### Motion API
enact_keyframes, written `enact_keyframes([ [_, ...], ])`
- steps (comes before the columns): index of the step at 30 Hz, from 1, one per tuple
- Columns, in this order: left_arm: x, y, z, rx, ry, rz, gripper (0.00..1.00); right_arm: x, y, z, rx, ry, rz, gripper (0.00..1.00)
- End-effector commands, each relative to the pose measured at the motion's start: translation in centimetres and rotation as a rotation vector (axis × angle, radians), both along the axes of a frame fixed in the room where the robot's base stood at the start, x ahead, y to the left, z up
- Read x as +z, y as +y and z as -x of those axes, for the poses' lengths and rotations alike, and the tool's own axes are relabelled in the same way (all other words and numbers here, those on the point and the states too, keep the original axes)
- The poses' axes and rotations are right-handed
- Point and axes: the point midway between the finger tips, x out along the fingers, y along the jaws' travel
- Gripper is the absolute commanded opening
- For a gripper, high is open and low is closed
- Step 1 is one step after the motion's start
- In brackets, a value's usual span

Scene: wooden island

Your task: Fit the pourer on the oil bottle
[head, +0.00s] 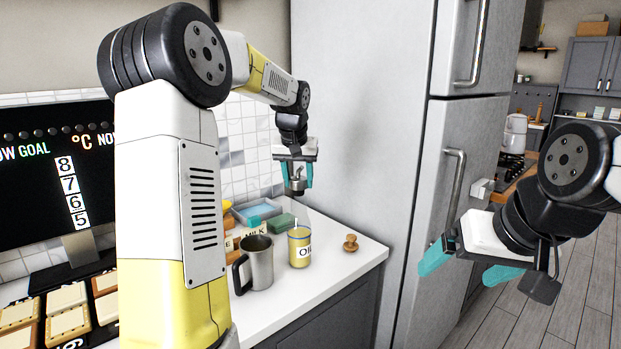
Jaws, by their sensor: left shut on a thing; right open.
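A clear gap separates that piece from the can's top. I cannot tell whether it is exactly over the opening. My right gripper (476,271) is open and empty, off to the right in front of the fridge.
A steel mug (259,264) stands just left of the can, and a brown wooden knob-like piece (350,243) lies to its right. Behind are a green sponge (282,222), a blue-lined tray (256,211) and a milk box (255,231). The fridge (363,130) bounds the counter.

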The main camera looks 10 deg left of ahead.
Motion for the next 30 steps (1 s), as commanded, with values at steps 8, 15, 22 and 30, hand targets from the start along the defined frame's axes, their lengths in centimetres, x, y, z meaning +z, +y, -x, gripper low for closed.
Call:
enact_keyframes([
  [8,-1.5,0.0,0.0,0.000,0.001,0.000,0.07,0.0,0.0,0.0,0.000,0.000,0.000,0.88],
  [15,-1.9,0.0,0.0,0.000,0.000,0.000,0.07,0.0,0.0,0.0,0.000,0.000,0.000,0.88],
  [22,-1.9,0.0,0.0,0.000,0.000,0.000,0.07,0.0,0.0,0.0,0.000,0.000,0.000,0.88],
  [30,-1.8,0.0,0.0,0.000,0.000,0.000,0.07,0.0,0.0,0.0,0.000,0.000,0.000,0.88],
])
